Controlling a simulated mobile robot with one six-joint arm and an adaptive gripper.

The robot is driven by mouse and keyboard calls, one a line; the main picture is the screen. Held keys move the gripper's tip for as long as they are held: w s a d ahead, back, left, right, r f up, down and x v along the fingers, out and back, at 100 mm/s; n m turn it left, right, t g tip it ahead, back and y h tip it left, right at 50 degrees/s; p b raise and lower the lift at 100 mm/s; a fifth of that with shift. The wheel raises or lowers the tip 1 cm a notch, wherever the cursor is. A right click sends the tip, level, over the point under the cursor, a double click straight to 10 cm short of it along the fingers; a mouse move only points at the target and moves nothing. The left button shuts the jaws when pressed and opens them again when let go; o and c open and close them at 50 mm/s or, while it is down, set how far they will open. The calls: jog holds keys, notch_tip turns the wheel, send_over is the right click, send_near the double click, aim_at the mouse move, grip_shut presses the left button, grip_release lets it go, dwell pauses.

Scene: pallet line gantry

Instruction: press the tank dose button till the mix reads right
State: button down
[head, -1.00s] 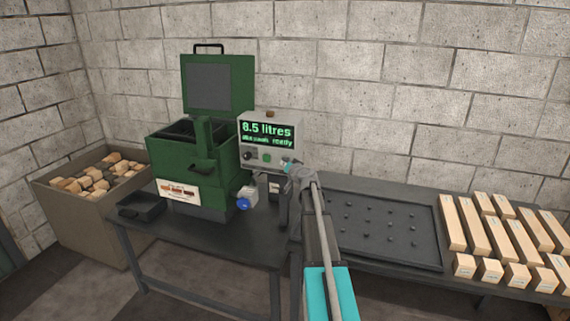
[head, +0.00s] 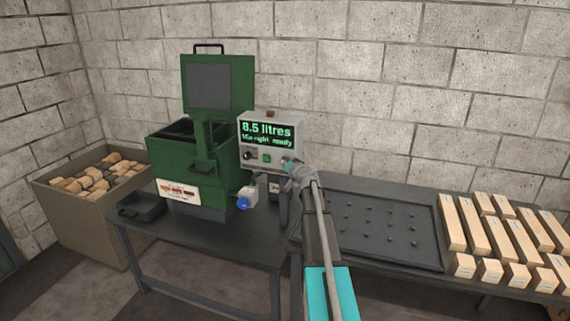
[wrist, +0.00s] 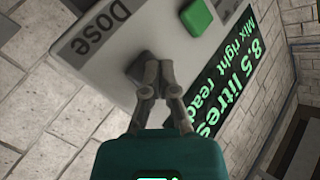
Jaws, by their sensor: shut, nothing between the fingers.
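The control box (head: 245,140) stands on the bench beside the green tank (head: 165,150). Its display (head: 266,134) reads "8.5 litres", "Mix right", "ready" in green. In the wrist view the dose button (wrist: 139,67) is a dark grey knob beside the printed word "Dose". My gripper (wrist: 158,72) is shut and empty, with its fingertips at the button and partly covering it. I cannot tell whether they touch it. In the head view my gripper (head: 293,167) is at the box's lower right corner and hides that area.
A green button (head: 266,157) and a dark knob (head: 249,155) are also on the box. A blue-ended tap (head: 244,202) sits below. Right are a dark pegged tray (head: 437,262) and several wooden blocks (head: 497,268). A bin of wood offcuts (head: 75,222) stands left.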

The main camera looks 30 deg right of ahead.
jog(key=shift+s, duration=0.1)
jog(key=shift+s+a, duration=0.5)
jog(key=shift+a, duration=0.2)
dwell(0.4)
jog(key=s+a, duration=0.1)
jog(key=a, duration=0.1)
jog(key=s+a, duration=0.2)
dwell(0.6)
dwell(0.7)
